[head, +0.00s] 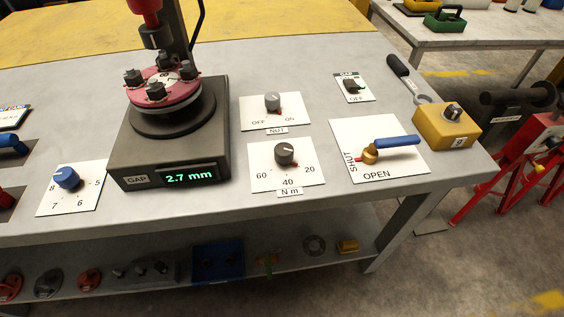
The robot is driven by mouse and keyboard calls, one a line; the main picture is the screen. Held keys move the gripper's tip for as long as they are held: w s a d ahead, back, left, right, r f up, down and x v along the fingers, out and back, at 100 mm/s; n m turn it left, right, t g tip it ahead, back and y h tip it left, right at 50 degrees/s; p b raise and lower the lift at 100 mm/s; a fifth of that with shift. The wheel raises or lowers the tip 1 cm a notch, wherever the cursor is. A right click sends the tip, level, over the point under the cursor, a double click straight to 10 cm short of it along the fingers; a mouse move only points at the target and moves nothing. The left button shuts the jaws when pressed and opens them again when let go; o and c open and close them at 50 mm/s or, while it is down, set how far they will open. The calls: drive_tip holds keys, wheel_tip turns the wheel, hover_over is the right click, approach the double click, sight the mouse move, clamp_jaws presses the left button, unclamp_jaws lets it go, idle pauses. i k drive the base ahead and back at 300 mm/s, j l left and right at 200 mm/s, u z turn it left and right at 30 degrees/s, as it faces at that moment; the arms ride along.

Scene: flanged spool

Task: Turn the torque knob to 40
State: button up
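The torque knob (285,153) is a dark grey round knob on a white plate (262,179) marked 60, 40 and 20, with an "N m" label below. It stands on the grey bench, right of the gap display. Its red pointer mark shows at the lower right of the knob, seemingly between 40 and 20; the exact setting is too small to read. My gripper is not in view, and nothing touches the knob.
Behind it is the NUT off/on knob (272,102). To the left are the flanged spool stand (170,145), its display reading 2.7 mm, and a blue knob (67,178). To the right are a blue-handled valve (397,142) and yellow box (446,128).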

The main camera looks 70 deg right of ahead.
sight(283, 152)
drive_tip(key=k+l+z, duration=0.15)
drive_tip(key=z, duration=0.55)
